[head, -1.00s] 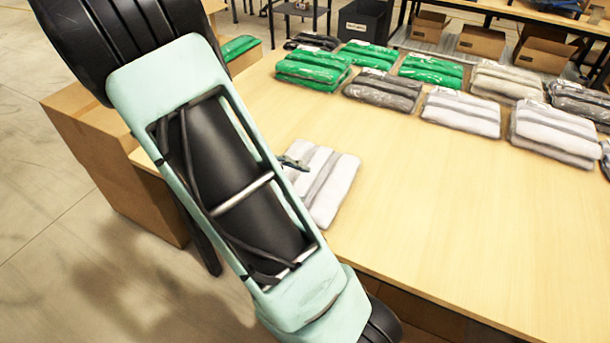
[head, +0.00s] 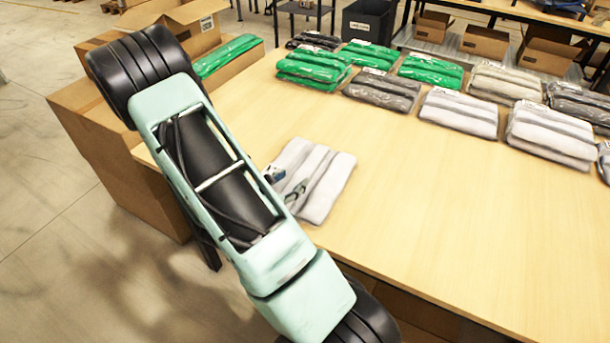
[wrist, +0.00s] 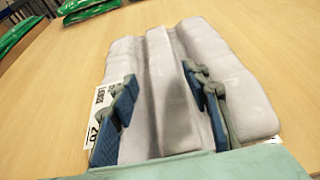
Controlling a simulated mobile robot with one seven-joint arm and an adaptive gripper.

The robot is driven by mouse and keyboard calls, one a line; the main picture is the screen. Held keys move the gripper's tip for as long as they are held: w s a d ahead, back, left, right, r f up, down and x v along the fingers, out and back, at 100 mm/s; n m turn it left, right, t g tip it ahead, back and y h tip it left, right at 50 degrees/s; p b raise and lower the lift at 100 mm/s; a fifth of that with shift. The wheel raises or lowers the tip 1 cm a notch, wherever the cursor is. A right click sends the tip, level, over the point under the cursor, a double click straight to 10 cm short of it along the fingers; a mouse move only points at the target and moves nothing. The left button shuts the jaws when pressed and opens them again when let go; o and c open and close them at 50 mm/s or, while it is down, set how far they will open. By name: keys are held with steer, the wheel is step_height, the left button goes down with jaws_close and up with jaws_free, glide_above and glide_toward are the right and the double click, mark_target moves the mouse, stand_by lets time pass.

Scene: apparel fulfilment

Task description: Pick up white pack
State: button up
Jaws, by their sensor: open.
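A white pack with grey folds (head: 322,188) lies flat on the table near its left edge, apart from the rows of other packs. It fills the middle of the wrist view (wrist: 200,85), with a printed label (wrist: 98,118) at its left side. My gripper (wrist: 163,105) is open over this pack, its two blue-padded fingers spread on either side of the pack's middle fold. I cannot tell whether the fingers touch the pack. In the head view the gripper (head: 283,185) is partly hidden behind my arm. Other white packs (head: 458,112) (head: 552,135) lie at the table's back right.
Green packs (head: 313,70) and grey packs (head: 382,92) stand in rows along the back of the wooden table (head: 430,210). A cardboard box with a green pack (head: 228,55) stands left of the table. The table's middle is clear.

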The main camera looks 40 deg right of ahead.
mark_target(304, 171)
steer(key=x, duration=0.6)
steer(key=shift+d, duration=0.35)
steer(key=c, duration=1)
steer(key=shift+c, duration=0.3)
steer(key=shift+r, duration=0.1)
steer(key=shift+c, duration=0.2)
